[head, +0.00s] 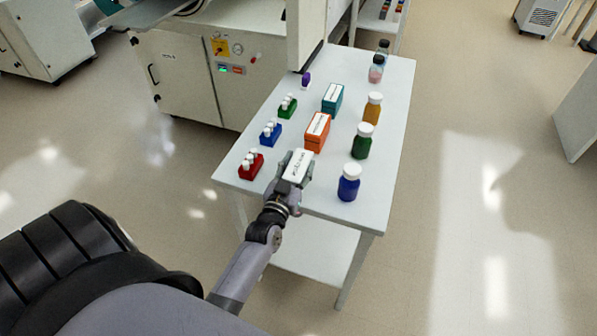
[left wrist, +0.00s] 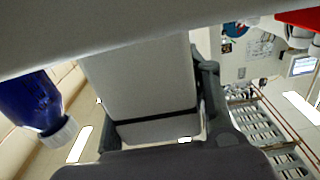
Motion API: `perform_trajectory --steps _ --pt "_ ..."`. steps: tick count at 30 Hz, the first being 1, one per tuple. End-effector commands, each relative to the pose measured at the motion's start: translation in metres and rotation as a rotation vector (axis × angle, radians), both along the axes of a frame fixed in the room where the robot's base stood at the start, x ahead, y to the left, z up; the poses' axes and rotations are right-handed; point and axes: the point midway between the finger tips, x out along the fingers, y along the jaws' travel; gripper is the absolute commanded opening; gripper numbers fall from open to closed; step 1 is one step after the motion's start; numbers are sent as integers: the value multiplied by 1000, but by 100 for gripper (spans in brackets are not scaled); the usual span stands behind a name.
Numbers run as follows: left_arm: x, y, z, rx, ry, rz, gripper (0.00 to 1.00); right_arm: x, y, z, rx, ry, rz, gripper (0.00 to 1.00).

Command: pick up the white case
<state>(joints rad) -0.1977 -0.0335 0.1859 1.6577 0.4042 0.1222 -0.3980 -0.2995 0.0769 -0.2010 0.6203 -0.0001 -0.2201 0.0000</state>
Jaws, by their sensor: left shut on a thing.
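The white case (head: 297,165) is at the near end of the white table (head: 225,172) in the head view, with dark lettering on its top. My left gripper (head: 295,172) is shut on it, with fingers on both sides. In the left wrist view the case (left wrist: 140,75) fills the middle, pale with a dark line across it, and a dark finger stands beside it. I cannot tell whether the case touches the table. My right gripper is not in view.
An orange case (head: 316,133) and a teal case (head: 332,99) stand behind it. Blue (head: 348,184), green (head: 362,142) and amber (head: 372,108) bottles line the right side. Red (head: 251,166), blue (head: 271,133) and green (head: 287,107) vial racks line the left.

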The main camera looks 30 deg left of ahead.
Motion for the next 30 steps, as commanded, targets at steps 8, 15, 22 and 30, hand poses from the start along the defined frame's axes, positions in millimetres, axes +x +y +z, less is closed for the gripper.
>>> perform_trajectory --steps 8,15,22,30 --pt "0 0 0 -1 -1 0 13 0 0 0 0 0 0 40" --pt "0 0 1 0 -3 1 8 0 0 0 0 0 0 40" --pt "2 1 8 1 -3 0 8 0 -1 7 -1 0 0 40" --pt "11 4 45 2 -5 -3 8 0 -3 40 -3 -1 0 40"
